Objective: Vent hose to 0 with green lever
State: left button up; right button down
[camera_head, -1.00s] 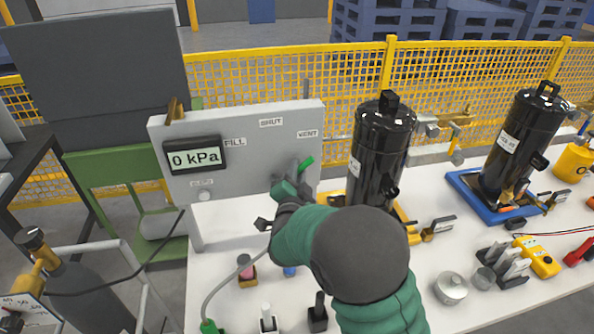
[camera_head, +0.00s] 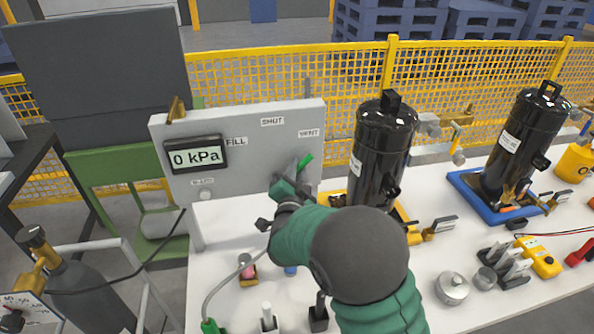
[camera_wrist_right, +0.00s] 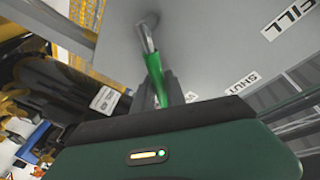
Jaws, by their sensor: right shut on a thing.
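The green lever (camera_head: 305,162) is on the grey panel (camera_head: 255,160) and points up toward the VENT label (camera_head: 308,133). The panel display (camera_head: 195,154) reads 0 kPa. My right gripper (camera_head: 292,184) is at the lever and shut on it; the arm hides much of the contact. In the right wrist view the green lever (camera_wrist_right: 156,80) runs between the fingers (camera_wrist_right: 168,90), with its metal stem bent toward the panel. The grey hose (camera_head: 222,284) curves over the white table to a green-ended fitting (camera_head: 210,326). My left gripper is not in view.
Black compressors stand right of the panel, one close by (camera_head: 383,150) and one on a blue tray (camera_head: 462,187). Small fittings and a lidded metal pot (camera_head: 452,287) sit on the white table. A gas cylinder (camera_head: 75,287) stands at lower left. A yellow mesh fence (camera_head: 270,75) runs behind.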

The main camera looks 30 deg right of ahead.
jog(key=n, duration=0.1)
jog(key=a+r+n+t, duration=0.1)
jog(key=n, duration=0.1)
jog(key=a+r+n, duration=0.1)
jog(key=n, duration=0.1)
jog(key=shift+w+r+t+b, duration=0.2)
jog(key=shift+w+t+b, duration=0.15)
jog(key=shift+t, duration=0.05)
jog(key=shift+w+a+r+n+t, duration=0.1)
jog(key=shift+a+n+t, duration=0.25)
jog(key=shift+n, duration=0.5)
jog(key=shift+w+a+r+n+t, duration=0.15)
jog(key=shift+a+n, duration=0.45)
jog(key=shift+n, duration=0.3)
jog(key=shift+w+a+r+n+t, duration=0.1)
jog(key=shift+a+n+t, duration=0.1)
jog(key=shift+a+n, duration=0.45)
jog(key=shift+d, duration=0.15)
jog(key=c, duration=1.4)
grip_release()
jog(key=shift+f, duration=0.15)
jog(key=shift+o, duration=0.2)
jog(key=shift+f, duration=0.1)
jog(key=shift+b, duration=0.3)
jog(key=shift+f+y, duration=0.15)
jog(key=shift+y, duration=0.15)
